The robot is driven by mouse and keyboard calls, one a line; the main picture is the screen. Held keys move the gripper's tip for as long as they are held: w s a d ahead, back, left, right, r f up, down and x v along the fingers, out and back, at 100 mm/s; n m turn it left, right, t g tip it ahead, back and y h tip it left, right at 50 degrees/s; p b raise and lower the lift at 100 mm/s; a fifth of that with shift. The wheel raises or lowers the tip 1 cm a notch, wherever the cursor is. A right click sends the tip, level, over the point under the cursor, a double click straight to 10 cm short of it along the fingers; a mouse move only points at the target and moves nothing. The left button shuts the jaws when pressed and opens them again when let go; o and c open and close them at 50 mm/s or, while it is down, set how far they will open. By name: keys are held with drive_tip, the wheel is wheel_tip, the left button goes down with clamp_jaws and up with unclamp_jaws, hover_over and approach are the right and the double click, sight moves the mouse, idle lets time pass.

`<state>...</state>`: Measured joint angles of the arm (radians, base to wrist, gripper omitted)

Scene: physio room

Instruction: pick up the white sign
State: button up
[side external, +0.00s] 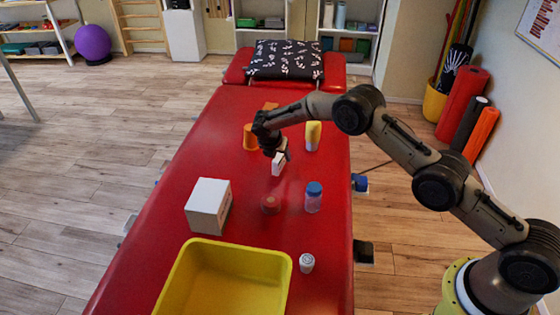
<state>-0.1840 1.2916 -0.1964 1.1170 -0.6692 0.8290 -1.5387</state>
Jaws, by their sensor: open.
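A small white upright piece (277,168), which looks like the white sign, stands on the red treatment table (180,215) near its middle. My gripper (280,156) is right above it, pointing down, with the jaws open. The fingertips are at the top of the sign. The view is too small to tell whether they touch it or sit around it. Any writing on the sign cannot be made out.
An orange cup (250,137) is left of my gripper and a yellow bottle (313,136) right. Nearer are a white box (209,205), a red round object (270,204), a blue-capped jar (313,198), a white-grey can (306,263) and a yellow bin (280,268). A patterned pillow (286,60) lies behind.

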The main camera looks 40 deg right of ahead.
sight(279, 156)
drive_tip(key=shift+x, duration=1.8)
drive_tip(key=shift+a, duration=0.15)
clamp_jaws()
